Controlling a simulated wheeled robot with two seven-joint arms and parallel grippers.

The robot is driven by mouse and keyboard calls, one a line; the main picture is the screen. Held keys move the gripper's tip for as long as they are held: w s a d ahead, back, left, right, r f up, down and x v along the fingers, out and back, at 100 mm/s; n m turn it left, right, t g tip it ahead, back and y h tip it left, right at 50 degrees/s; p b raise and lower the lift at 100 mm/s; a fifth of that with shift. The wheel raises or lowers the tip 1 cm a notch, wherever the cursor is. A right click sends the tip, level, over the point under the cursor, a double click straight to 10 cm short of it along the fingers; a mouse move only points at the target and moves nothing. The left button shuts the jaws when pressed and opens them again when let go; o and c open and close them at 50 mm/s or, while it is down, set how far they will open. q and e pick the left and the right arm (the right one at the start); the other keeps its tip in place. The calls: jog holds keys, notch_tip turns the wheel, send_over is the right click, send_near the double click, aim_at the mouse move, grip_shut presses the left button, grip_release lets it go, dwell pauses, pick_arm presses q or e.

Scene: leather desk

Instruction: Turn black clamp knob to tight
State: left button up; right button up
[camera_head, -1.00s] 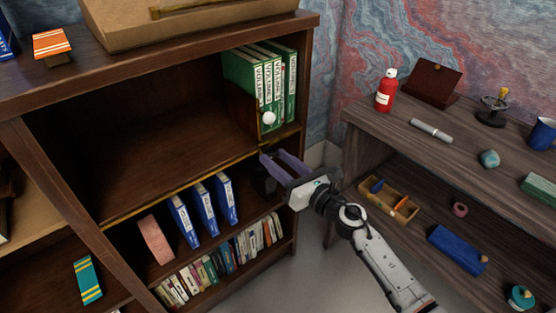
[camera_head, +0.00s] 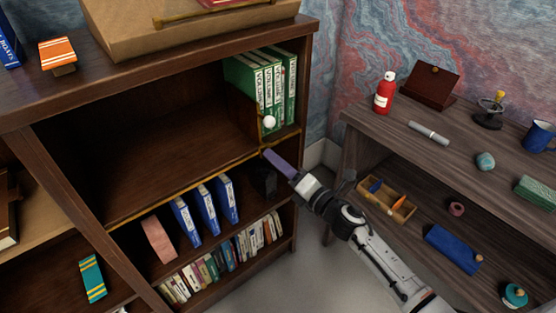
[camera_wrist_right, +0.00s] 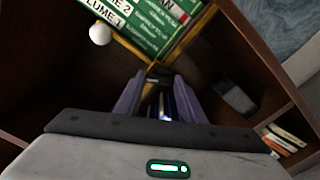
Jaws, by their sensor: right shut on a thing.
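My right gripper (camera_head: 266,153) reaches in from the lower right to the front edge of the bookcase's middle shelf, below the white ball knob (camera_head: 269,122). Its purple fingers show nearly edge-on in the head view, so they overlap there. In the right wrist view the gripper (camera_wrist_right: 158,84) is shut on a small dark piece, the black clamp knob (camera_wrist_right: 159,75), at the yellow-edged shelf corner. Most of the knob is hidden by the fingers, and its tight or loose marking cannot be read. My left gripper is not in view.
Green volumes (camera_head: 270,85) stand above the gripper, beside a wooden divider. A dark object (camera_head: 264,181) sits on the shelf below, right of blue binders (camera_head: 207,209). A side desk (camera_head: 400,130) with a red bottle (camera_head: 385,92) stands right. The middle shelf's left is empty.

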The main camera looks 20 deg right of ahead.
jog(key=shift+m+p, duration=0.9)
jog(key=shift+m, duration=2.1)
jog(key=o, duration=0.8)
jog(key=shift+o, duration=1.3)
jog(key=v, duration=1)
jog(key=shift+s, duration=0.2)
jog(key=shift+d, duration=0.1)
